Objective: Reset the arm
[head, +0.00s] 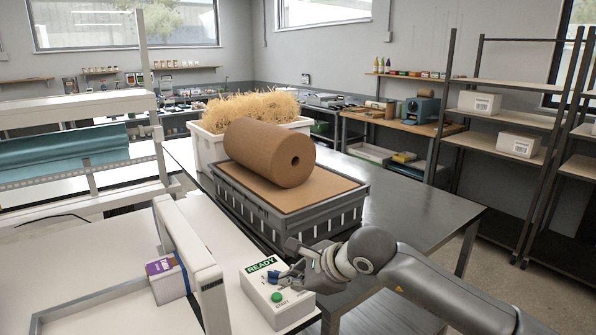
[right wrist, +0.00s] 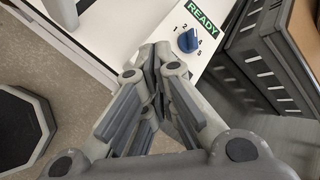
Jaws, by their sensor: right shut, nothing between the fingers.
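My right arm (head: 440,288) reaches in from the lower right in the head view. My right gripper (head: 286,262) is at its end, over the white control box (head: 256,291). The box has a green READY label, a blue knob and a green button (head: 277,297). In the right wrist view my right gripper (right wrist: 158,62) is shut and empty. Its fingertips are close to the blue knob (right wrist: 188,41), which sits among numbers beside the READY label (right wrist: 203,22). I cannot tell whether the fingers touch the box. My left gripper is not in view.
A grey crate (head: 290,228) with a brown paper roll (head: 270,153) on it stands on the metal table (head: 425,208) just behind the box. A white bin (head: 205,150) of shredded paper is farther back. A white frame (head: 190,262) and a small purple-and-white box (head: 167,279) are to the left.

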